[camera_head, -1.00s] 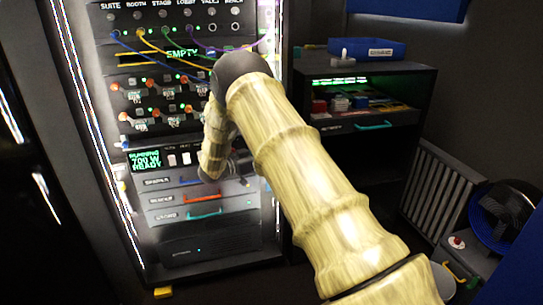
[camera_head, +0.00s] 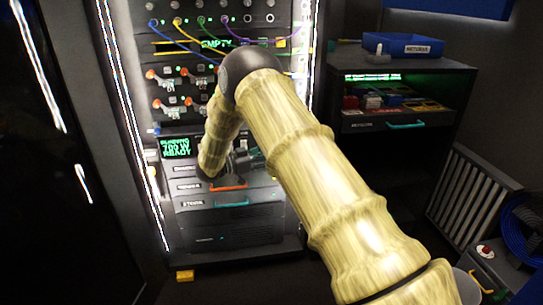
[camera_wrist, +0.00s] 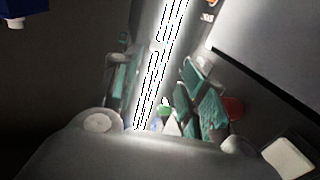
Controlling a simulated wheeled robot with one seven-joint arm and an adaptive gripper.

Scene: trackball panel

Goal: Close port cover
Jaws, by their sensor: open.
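I cannot make out a port cover for certain in either view. The lit rack panel (camera_head: 228,22) has a row of ports with coloured cables at its top. My gripper (camera_head: 247,160) is partly hidden behind my arm in the head view, in front of the lower rack near the status display (camera_head: 176,147). In the wrist view my gripper (camera_wrist: 157,88) is open, its teal-padded fingers apart with a bright light strip showing behind the gap. I see nothing held between the fingers. A small green spot (camera_wrist: 165,103) shows between them.
Drawers with red (camera_head: 228,187) and teal (camera_head: 232,205) handles lie below the display. A dark shelf unit (camera_head: 440,75) with a blue bin (camera_head: 403,45) stands at right. A radiator (camera_head: 470,200) and a blue fan (camera_head: 525,228) are at far right. The dark floor at left looks clear.

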